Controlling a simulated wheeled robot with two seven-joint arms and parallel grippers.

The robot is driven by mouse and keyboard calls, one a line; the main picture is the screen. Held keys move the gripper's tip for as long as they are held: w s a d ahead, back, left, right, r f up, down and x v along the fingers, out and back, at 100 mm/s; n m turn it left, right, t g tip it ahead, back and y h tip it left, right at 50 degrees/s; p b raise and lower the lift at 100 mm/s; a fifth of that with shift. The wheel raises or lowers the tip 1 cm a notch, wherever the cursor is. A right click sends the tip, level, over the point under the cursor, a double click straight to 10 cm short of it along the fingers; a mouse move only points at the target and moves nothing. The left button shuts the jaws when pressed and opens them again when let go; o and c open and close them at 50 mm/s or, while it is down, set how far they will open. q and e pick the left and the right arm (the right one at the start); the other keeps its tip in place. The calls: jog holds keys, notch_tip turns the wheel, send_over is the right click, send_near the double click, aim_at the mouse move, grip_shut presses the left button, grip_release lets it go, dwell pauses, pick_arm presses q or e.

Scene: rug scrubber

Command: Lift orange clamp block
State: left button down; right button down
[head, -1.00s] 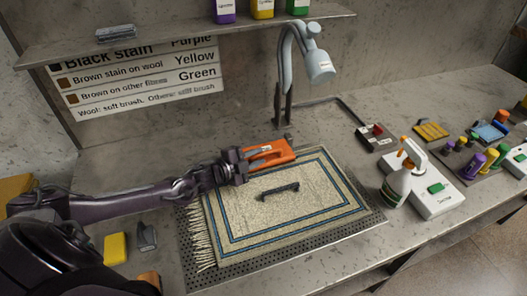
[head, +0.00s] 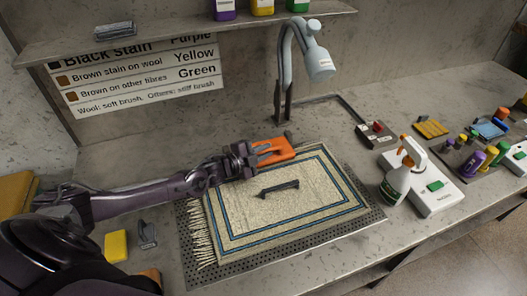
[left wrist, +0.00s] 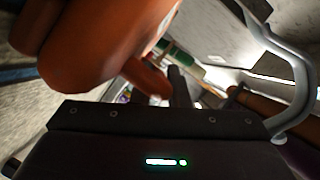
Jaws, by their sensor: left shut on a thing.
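The orange clamp block (head: 275,151) is at the back edge of the cream rug (head: 265,225) in the head view. My left gripper (head: 256,157) reaches it from the left and is shut on it. In the left wrist view the orange block (left wrist: 95,40) fills the upper left, close to the gripper body. I cannot tell whether the block still touches the rug or the surface under it. My right gripper is not in view.
A grey lamp (head: 318,62) stands behind the block. A spray bottle (head: 398,180) and a control box (head: 376,135) are to the right. A yellow sponge (head: 116,245) lies front left.

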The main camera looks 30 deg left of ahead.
pick_arm(q)
jog(key=shift+w+a+r, duration=0.1)
jog(key=shift+a+r, duration=0.05)
jog(key=shift+w+a+r+n+g+p, duration=0.15)
jog(key=shift+r+n+g+p, duration=0.15)
jog(key=shift+r+n+p, duration=0.1)
jog(key=shift+w+a+r+n+g+h+p, duration=0.2)
jog(key=shift+a+r+n, duration=0.1)
jog(key=shift+n, duration=0.1)
jog(key=shift+w+a+r+n+g+h+p, duration=0.1)
jog(key=shift+w+a+r+n+g, duration=0.1)
jog(key=shift+r+n, duration=0.15)
jog(key=shift+w+a+r+n+g, duration=0.3)
jog(key=shift+w+a+n, duration=0.1)
jog(key=shift+n, duration=0.25)
jog(key=shift+w+a+r+n+g+h+b, duration=0.2)
jog(key=shift+w+a+n+g+h+b, duration=0.25)
jog(key=shift+n+b, duration=0.2)
jog(key=shift+w+a+n+b, duration=0.2)
jog(key=shift+n+b, duration=0.05)
jog(key=shift+b, duration=0.05)
jog(key=w+a+n+g+h+b, duration=0.1)
jog(key=n+b, duration=0.1)
jog(key=b, duration=0.3)
jog(key=w+a+n+g+h+b, duration=0.1)
jog(key=a+n+b, duration=0.1)
jog(key=b, duration=0.3)
jog(key=shift+w+a+r+g+h+b, duration=0.15)
jog(key=shift+w+g+h+b, duration=0.1)
jog(key=shift+w+h+b, duration=0.15)
